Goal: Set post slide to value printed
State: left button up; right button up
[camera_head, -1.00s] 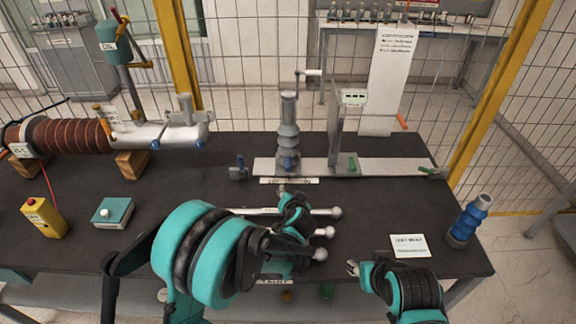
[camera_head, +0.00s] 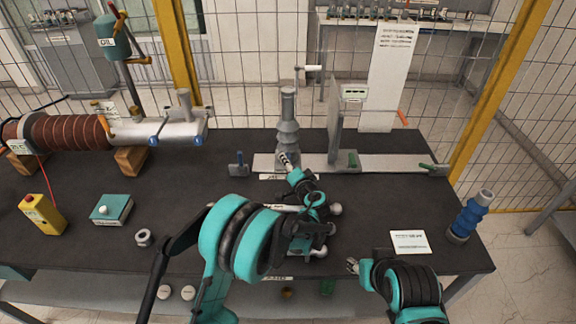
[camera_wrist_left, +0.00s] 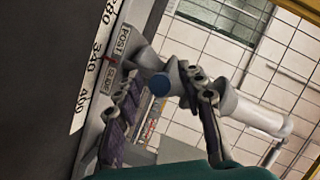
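The post slide is a pale rail (camera_head: 385,163) at the back of the table, carrying a ribbed grey post (camera_head: 288,125). In the left wrist view, a plate labelled POST SLIDE (camera_wrist_left: 115,62) lies against a white scale (camera_wrist_left: 90,75) reading 280, 340 and 400. A red mark on the plate points near 340.
A grey upright (camera_head: 336,130) with a small display (camera_head: 354,92) stands right of the post. A ribbed brown bushing (camera_head: 70,132) is at left.

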pick_arm(q)
jog(key=shift+w, duration=0.1)
grip_shut()
jog(key=shift+d, duration=0.2)
grip_release()
jog(key=v, duration=1.2)
